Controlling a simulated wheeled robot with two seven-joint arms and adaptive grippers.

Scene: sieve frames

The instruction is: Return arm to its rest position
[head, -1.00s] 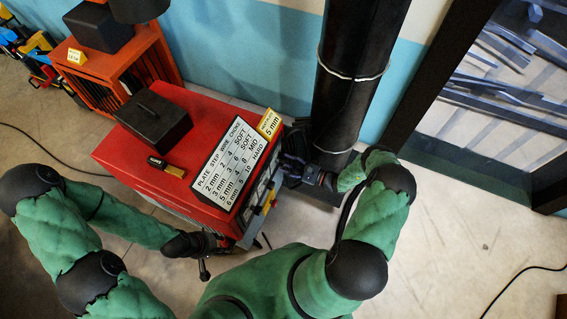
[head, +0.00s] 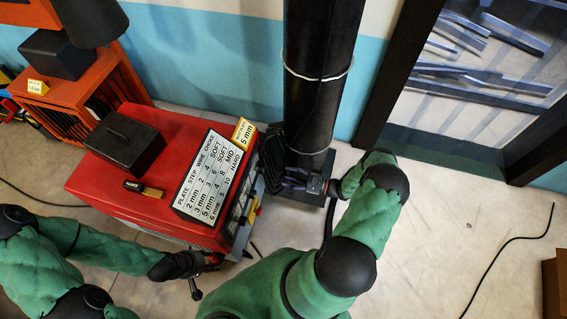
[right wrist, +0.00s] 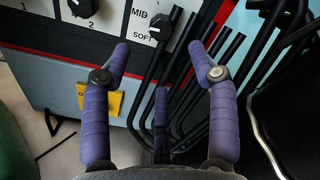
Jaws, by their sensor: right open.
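My right gripper (head: 300,182) is beside the foot of the thick black column, right of the red machine (head: 110,195). In the right wrist view the right gripper (right wrist: 160,62) has its purple fingers spread wide. Several bent black hoses (right wrist: 178,85) run behind and between the fingers, and I see nothing held. My left gripper (head: 190,265) is low at the machine's front edge, by a small black lever-like rod (head: 195,290). It is dark and small, so its fingers cannot be made out.
The black column (head: 318,90) stands close beyond my right gripper. The machine bears a chart (head: 212,175), a black box (head: 122,145) and a small yellow-black item (head: 142,188). An orange rack (head: 75,90) is at upper left. Floor at right is open, with a cable (head: 510,240).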

